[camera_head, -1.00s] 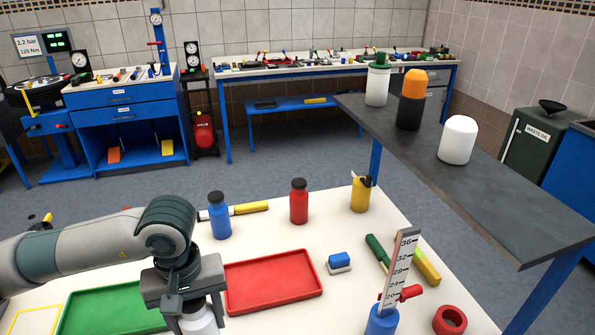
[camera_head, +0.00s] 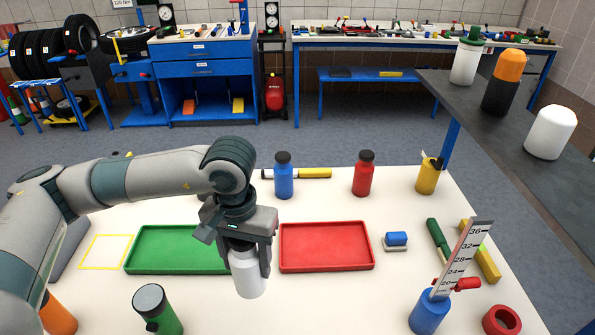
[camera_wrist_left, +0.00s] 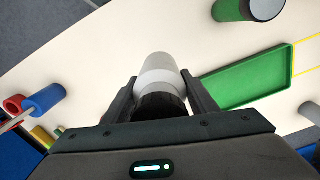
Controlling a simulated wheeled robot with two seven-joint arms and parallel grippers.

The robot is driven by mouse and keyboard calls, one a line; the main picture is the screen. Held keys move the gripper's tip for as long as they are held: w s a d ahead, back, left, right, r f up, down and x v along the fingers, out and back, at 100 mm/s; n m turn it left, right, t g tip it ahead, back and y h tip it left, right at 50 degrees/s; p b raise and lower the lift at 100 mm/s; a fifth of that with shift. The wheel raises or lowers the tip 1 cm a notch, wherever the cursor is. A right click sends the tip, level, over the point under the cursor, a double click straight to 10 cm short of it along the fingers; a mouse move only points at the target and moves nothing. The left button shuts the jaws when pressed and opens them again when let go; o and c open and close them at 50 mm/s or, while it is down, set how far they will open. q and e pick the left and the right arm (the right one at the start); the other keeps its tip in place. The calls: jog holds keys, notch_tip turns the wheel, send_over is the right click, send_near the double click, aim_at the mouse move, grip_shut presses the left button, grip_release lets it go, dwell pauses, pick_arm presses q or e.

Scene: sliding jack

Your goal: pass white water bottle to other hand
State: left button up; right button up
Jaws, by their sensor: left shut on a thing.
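The white water bottle (camera_head: 248,275) is in my left gripper (camera_head: 247,252), between the green and red trays in the head view. The gripper is shut on its upper part from above, and the bottle hangs roughly upright. In the left wrist view the white bottle (camera_wrist_left: 158,70) shows between the two fingers (camera_wrist_left: 162,98), with its dark cap toward the palm. Whether its base touches the table is hard to tell. My right gripper is not in view.
A green tray (camera_head: 180,268) and a red tray (camera_head: 325,267) flank the bottle. A green bottle (camera_head: 158,312) and an orange one (camera_head: 57,318) stand near the front left. A blue bottle (camera_head: 284,180) and red bottle (camera_head: 363,178) stand behind.

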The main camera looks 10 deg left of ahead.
pick_arm(q)
jog(key=w+d+r+m, duration=0.2)
jog(key=w+d+m, duration=0.2)
jog(key=d, duration=0.9)
jog(key=w+d+r+m, duration=0.2)
jog(key=w+d+m, duration=0.2)
jog(key=d, duration=0.8)
jog(key=shift+w+d, duration=0.4)
jog(key=shift+w, duration=0.25)
jog(key=shift+r, duration=0.1)
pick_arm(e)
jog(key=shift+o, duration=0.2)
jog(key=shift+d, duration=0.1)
